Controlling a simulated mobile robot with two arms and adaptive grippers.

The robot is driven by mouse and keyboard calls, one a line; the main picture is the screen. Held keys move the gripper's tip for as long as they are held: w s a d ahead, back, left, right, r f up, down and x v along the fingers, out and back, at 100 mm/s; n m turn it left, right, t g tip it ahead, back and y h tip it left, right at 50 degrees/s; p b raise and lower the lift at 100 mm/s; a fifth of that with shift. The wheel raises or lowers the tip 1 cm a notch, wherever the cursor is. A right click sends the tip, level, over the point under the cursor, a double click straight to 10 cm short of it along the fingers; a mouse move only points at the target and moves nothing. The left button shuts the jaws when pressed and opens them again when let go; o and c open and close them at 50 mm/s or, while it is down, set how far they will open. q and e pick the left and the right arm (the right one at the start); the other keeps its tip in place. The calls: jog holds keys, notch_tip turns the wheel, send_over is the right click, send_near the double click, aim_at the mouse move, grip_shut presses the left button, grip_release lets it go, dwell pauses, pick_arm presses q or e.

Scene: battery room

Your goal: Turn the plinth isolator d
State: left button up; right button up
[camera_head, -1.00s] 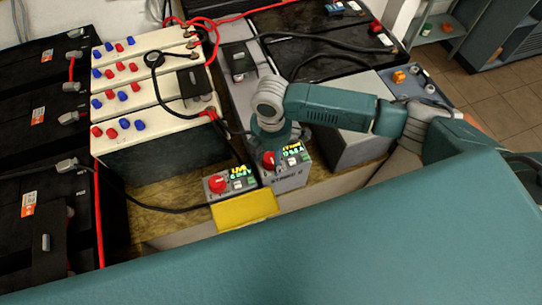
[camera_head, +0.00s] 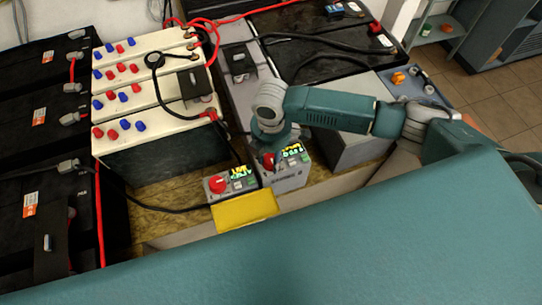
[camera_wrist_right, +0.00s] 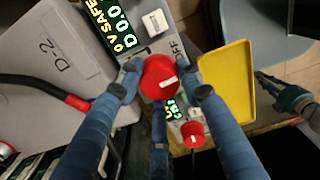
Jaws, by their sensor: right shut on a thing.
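The plinth isolator d is a grey unit (camera_head: 290,176) with a red knob; in the right wrist view its display (camera_wrist_right: 118,22) reads "0 V SAFE" and "D 0.0". My right gripper (camera_wrist_right: 160,90) is shut on the red knob (camera_wrist_right: 159,70), its blue fingers around it. The white mark on the knob points toward the right of the wrist picture; the lettering "OFF" is beside the knob. In the head view the gripper (camera_head: 272,140) comes down from behind onto this knob, and the fingertips are mostly hidden. My left gripper is out of view.
A neighbouring unit with its own red knob (camera_head: 217,184) and lit display stands close on the left. A yellow tray (camera_head: 246,210) is in front. A grey battery (camera_wrist_right: 45,65) marked "D-2" and several cables (camera_head: 175,210) are close by.

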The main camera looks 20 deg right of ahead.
jog(key=n+p, duration=0.2)
jog(key=n, duration=0.2)
jog(key=shift+r+p, duration=0.2)
jog(key=shift+p, duration=0.1)
jog(key=n+p, duration=0.1)
jog(key=n, duration=0.1)
jog(key=shift+n, duration=0.4)
jog(key=n, duration=0.2)
jog(key=shift+w+f+n+p, duration=0.1)
jog(key=shift+n+p, duration=0.2)
jog(key=shift+p, duration=0.1)
jog(key=n, duration=0.3)
jog(key=shift+n, duration=2.4)
jog(key=o, duration=1.2)
jog(key=shift+f, duration=0.1)
